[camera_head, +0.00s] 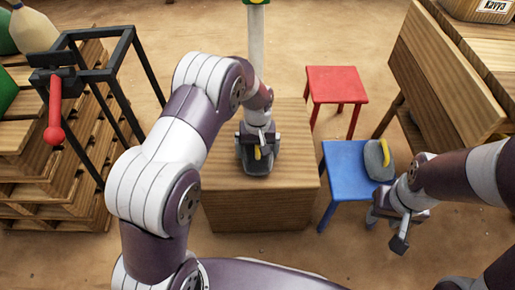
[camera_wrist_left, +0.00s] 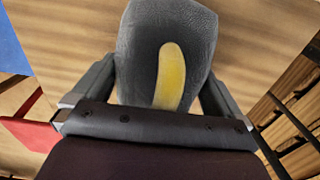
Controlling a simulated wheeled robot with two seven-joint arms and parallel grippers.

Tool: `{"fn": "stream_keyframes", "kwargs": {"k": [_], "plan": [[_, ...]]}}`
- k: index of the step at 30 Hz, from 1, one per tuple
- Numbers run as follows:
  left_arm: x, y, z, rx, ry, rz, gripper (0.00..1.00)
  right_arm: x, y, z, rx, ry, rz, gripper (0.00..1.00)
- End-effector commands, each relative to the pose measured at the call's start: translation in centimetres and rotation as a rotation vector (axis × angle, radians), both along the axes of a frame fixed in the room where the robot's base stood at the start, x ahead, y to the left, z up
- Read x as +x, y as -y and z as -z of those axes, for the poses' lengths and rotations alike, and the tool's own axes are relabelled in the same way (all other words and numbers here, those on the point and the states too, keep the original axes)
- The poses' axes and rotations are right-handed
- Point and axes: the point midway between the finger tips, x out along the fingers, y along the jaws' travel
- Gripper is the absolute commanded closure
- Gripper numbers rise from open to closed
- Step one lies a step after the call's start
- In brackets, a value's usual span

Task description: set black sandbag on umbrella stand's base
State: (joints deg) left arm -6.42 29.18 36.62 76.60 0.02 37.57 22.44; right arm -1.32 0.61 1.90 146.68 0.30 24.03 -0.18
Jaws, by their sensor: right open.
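A black sandbag (camera_wrist_left: 140,60) with a yellow handle (camera_wrist_left: 170,75) fills the gap between the fingers of my left gripper (camera_wrist_left: 160,95) in the left wrist view. Both fingers lie against its sides. In the head view the sandbag (camera_head: 258,163) is at the top of a wooden block, under my left gripper (camera_head: 258,140); I cannot tell whether it touches the wood. The umbrella stand's pale pole (camera_head: 256,45) rises behind my left arm; its base is hidden. My right gripper (camera_head: 392,222) is open and empty, right of the blue stool.
A grey bag with a yellow handle (camera_head: 376,162) sits on the blue stool (camera_head: 345,165). A red stool (camera_head: 335,84) stands behind it. The wooden block (camera_head: 225,190) is in the middle. A black frame with a red-knobbed lever (camera_head: 54,115) and stacked pallets are at left. A wooden bench (camera_head: 440,65) is at right.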

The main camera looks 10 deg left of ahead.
Motion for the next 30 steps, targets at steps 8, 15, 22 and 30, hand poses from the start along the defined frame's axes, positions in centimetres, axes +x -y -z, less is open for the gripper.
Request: {"fn": "stream_keyframes", "kwargs": {"k": [8, 15, 22, 30], "plan": [[0.1, 0.0, -4.8, 0.0, 0.003, 0.0, 0.0, 0.0, 0.0, -3.0, 0.0, 0.0, 0.0, 0.57], [0.0, 0.0, -10.6, 0.0, 0.001, 0.0, 0.0, 0.0, 0.0, -6.1, 0.0, 0.0, 0.0, 0.57], [-1.0, -0.4, -13.3, -0.001, 0.01, 0.021, 0.0, 0.0, 0.0, -6.7, 0.0, 0.0, 0.0, 0.57], [-13.0, -3.4, -18.7, 0.004, 0.095, 0.219, 0.0, 0.0, 0.0, -6.6, 0.0, 0.0, 0.0, 0.57]]}}
